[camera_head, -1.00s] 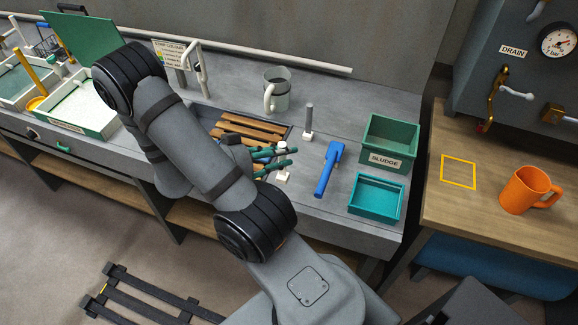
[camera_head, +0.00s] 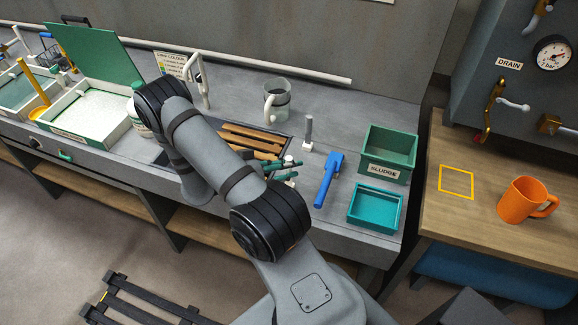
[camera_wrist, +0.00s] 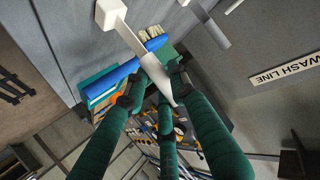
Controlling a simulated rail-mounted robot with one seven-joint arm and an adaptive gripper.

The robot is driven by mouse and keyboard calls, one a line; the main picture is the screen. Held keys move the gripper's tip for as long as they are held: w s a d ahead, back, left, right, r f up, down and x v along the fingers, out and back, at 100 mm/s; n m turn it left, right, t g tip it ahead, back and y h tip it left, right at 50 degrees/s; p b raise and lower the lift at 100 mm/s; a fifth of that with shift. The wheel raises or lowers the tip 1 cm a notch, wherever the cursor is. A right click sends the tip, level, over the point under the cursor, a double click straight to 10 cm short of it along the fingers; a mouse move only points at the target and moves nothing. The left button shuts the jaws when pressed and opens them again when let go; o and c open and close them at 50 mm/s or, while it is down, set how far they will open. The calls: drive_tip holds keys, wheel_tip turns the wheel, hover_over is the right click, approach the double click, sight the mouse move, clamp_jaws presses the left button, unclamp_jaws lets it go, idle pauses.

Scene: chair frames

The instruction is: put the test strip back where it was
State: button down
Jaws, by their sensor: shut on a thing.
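My gripper (camera_wrist: 158,90) has dark green fingers, closed around a pale, tapering piece in the wrist view, which I take for the test strip (camera_wrist: 154,75). A small white block (camera_wrist: 110,12) shows at its far end; I cannot tell whether they are joined or only in line. In the head view my gripper (camera_head: 284,170) is low over the bench, left of the blue-handled brush (camera_head: 327,182), and my arm partly hides it. A white block (camera_head: 291,182) sits by the fingers. A second white block with a grey post (camera_head: 308,135) stands just behind.
The green SLUDGE bin (camera_head: 388,152) and teal tray (camera_head: 375,204) stand right. An orange mug (camera_head: 524,200) and yellow outlined square (camera_head: 456,182) are on the side table.

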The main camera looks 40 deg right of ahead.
drive_tip(key=shift+f, duration=0.15)
drive_tip(key=c, duration=1.5)
unclamp_jaws()
drive_tip(key=shift+o, duration=0.2)
drive_tip(key=shift+w+a+r, duration=0.1)
drive_tip(key=shift+a+r, duration=0.1)
drive_tip(key=b+v, duration=0.2)
drive_tip(key=v, duration=0.9)
drive_tip(key=shift+a, duration=0.3)
drive_tip(key=shift+r, duration=0.15)
